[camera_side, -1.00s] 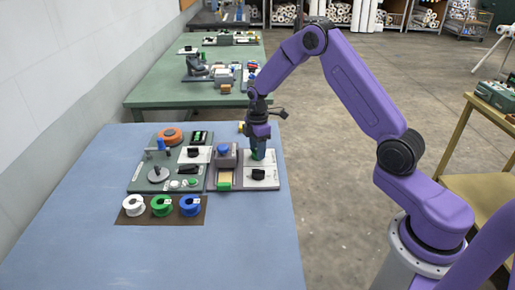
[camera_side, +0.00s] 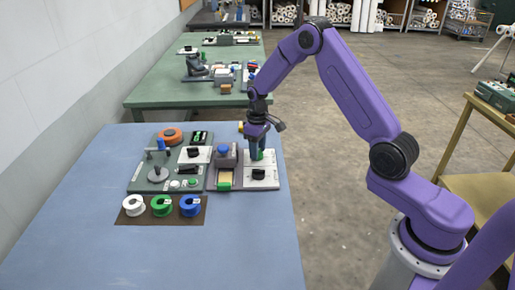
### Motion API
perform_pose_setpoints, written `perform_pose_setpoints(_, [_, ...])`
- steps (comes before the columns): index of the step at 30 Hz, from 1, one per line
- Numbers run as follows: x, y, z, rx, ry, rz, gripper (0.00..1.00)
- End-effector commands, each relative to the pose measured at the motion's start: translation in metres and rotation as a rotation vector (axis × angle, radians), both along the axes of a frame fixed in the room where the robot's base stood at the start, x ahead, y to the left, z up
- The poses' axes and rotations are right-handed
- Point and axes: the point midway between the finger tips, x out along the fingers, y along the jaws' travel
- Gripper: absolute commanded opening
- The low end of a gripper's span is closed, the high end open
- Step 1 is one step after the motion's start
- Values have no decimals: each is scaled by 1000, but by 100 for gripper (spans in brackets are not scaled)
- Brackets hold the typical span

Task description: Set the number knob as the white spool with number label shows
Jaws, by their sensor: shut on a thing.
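The white spool (camera_side: 133,206) lies at the left of a brown mat with two other spools; its label is too small to read. A white panel (camera_side: 270,184) at the right of the console carries a black knob (camera_side: 258,174) at its lower half. My gripper (camera_side: 257,156) points down over the panel's upper half, behind that knob. It is shut on a knob there, which the fingers mostly hide. A bit of green shows at the fingers. I cannot read the marks around either knob.
A green spool (camera_side: 162,206) and a blue spool (camera_side: 190,205) sit on the brown mat (camera_side: 147,219). Left of my gripper stand a blue-topped block (camera_side: 223,152) and a grey console (camera_side: 142,172) with another black knob on a white plate (camera_side: 194,153). The blue table's front is clear.

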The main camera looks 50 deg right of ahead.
Motion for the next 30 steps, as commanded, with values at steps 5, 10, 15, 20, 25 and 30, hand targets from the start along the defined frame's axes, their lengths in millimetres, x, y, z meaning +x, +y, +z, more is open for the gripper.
perform_pose_setpoints(5, [0,-1,1,0,0,-168,12])
perform_pose_setpoints(10, [0,0,1,0,0,-329,12])
perform_pose_setpoints(15, [0,0,1,0,0,-489,12])
perform_pose_setpoints(20, [0,0,1,0,0,-640,12])
perform_pose_setpoints(25, [0,-1,1,0,0,-786,12])
perform_pose_setpoints(30, [0,0,1,0,0,-905,12])
